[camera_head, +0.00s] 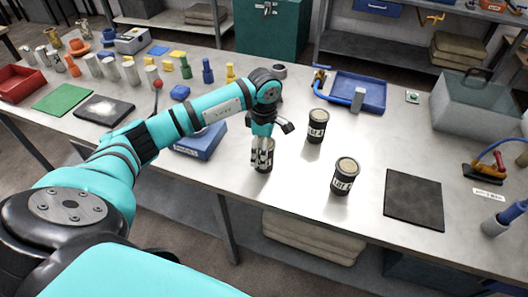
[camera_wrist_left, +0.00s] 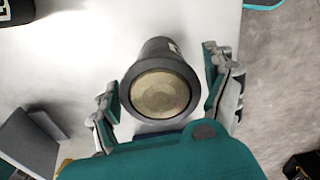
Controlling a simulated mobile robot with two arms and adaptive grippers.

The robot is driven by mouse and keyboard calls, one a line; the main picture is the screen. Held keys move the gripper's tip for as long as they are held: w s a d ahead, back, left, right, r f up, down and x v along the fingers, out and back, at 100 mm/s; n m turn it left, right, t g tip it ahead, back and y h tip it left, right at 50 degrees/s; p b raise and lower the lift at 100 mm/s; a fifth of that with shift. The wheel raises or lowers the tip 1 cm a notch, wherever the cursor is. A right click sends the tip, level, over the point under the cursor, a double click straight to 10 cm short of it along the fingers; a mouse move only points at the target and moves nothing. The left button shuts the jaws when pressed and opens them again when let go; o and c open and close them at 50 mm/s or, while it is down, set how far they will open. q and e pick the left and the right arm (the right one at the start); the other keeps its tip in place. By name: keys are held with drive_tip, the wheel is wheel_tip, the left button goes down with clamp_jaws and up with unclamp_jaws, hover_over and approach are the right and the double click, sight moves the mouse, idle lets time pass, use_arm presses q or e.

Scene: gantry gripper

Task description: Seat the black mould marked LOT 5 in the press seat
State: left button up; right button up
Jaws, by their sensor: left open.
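Three black cylindrical moulds with tan tops and white LOT labels stand upright on the table. One mould (camera_head: 264,166) is below my left gripper (camera_head: 262,150), partly hidden by its fingers. The second mould (camera_head: 316,132) stands behind and to the right, and the third mould (camera_head: 342,182) nearer the front edge. The label numbers are too small to read surely. In the left wrist view, the open fingers (camera_wrist_left: 165,95) stand on either side of a mould (camera_wrist_left: 160,90), with gaps visible. I cannot surely identify the press seat. My right gripper is not in view.
A dark mat (camera_head: 414,199) lies right of the moulds. A blue tray (camera_head: 366,88) with a blue pipe is behind them. A blue box (camera_head: 199,141) stands left of the gripper. Several cylinders and small blocks fill the back left. A clear box (camera_head: 478,105) stands at right.

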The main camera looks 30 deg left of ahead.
use_arm(q)
drive_tip(key=shift+f, duration=1.2)
drive_tip(key=shift+r, duration=0.1)
drive_tip(key=c, duration=1.3)
